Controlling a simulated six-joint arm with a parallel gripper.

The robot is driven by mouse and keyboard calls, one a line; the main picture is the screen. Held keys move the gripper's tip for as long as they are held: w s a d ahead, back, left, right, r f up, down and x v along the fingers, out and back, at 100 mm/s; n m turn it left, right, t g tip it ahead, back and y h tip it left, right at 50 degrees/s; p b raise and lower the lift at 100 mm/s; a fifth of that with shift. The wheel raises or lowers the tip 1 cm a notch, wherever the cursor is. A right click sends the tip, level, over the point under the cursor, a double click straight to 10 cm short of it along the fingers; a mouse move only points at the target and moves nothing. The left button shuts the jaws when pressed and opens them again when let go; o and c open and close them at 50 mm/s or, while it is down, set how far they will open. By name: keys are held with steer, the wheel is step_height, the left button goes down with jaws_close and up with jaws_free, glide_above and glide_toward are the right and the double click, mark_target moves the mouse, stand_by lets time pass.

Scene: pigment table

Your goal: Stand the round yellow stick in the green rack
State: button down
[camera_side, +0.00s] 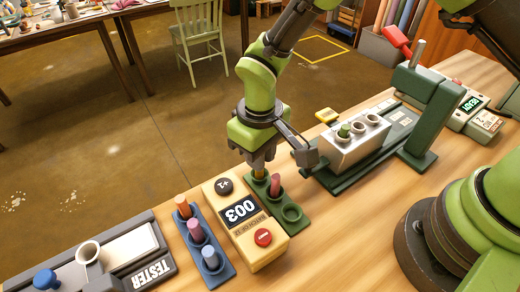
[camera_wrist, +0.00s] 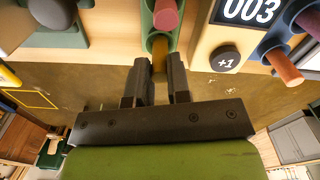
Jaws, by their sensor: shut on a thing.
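My gripper (camera_side: 258,160) points down over the far end of the green rack (camera_side: 303,223) and is shut on the round yellow stick (camera_side: 259,175). In the wrist view the yellow stick (camera_wrist: 159,62) is between the two fingers (camera_wrist: 160,82), at the rack's end hole. Its lower end is at or in that hole; how deep, I cannot tell. It looks upright. A reddish stick (camera_side: 275,184) stands in the rack's middle hole. The near hole (camera_side: 291,213) is empty.
A yellow counter box (camera_side: 225,190) reading 003 is close left of the rack. Left of it, a blue rack (camera_side: 219,266) holds several sticks. A silver block (camera_side: 345,150) with a green stick stands right. The tester (camera_side: 115,250) is at front left.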

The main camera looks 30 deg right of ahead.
stand_by(0.4)
steer(key=c, duration=1)
jaws_free()
steer(key=shift+r, duration=0.1)
steer(key=shift+r, duration=3.9)
